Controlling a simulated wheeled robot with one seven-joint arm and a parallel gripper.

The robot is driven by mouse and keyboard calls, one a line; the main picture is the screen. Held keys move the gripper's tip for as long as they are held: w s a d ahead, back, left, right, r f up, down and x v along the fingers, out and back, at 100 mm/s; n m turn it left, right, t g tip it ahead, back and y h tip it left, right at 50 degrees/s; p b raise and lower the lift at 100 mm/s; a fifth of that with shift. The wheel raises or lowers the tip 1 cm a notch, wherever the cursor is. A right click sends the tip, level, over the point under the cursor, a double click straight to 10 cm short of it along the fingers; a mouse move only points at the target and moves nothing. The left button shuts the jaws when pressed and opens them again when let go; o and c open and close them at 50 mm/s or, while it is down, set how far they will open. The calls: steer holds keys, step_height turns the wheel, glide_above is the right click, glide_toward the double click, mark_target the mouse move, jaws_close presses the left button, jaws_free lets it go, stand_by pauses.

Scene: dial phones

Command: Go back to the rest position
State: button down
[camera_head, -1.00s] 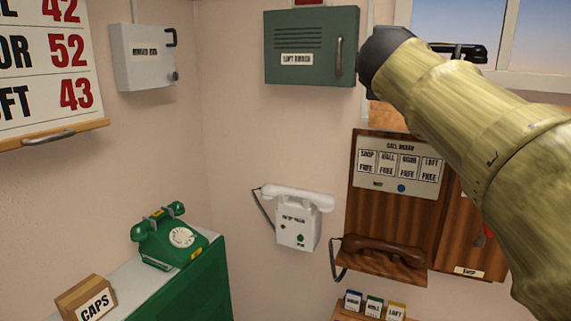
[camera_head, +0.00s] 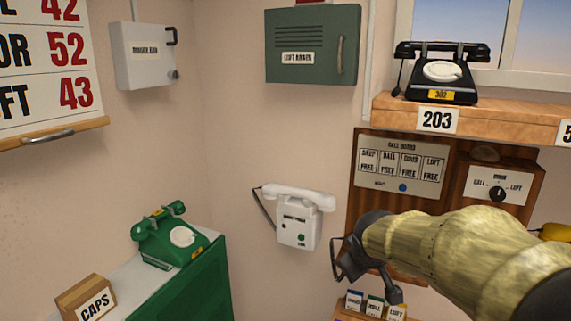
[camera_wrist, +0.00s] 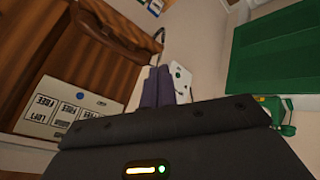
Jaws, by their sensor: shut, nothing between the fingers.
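My gripper (camera_wrist: 158,86) shows in the wrist view with its two dark fingers side by side, shut and empty. In the head view my arm reaches in from the lower right, and the gripper's dark end is in front of the brown wooden call board (camera_head: 362,185). The arm hides most of the board's lower half. The brown handset (camera_wrist: 112,30) shows upside down on the board in the wrist view. The white wall phone (camera_head: 298,222) is left of my gripper in the head view, with its handset on top.
A black phone (camera_head: 441,75) stands on the shelf (camera_head: 510,122) above my arm. A green phone (camera_head: 170,238) and a CAPS box (camera_head: 87,298) are on the green cabinet (camera_head: 190,288). Small labelled cards (camera_head: 375,305) are below the gripper. Open space lies between cabinet and board.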

steer(key=s+f+m+g+y, duration=0.1)
steer(key=s+f+m+g, duration=0.4)
steer(key=s+f, duration=1.1)
steer(key=shift+a+m, duration=0.45)
steer(key=shift+m, duration=0.25)
steer(key=shift+w+a, duration=0.1)
steer(key=shift+w, duration=0.05)
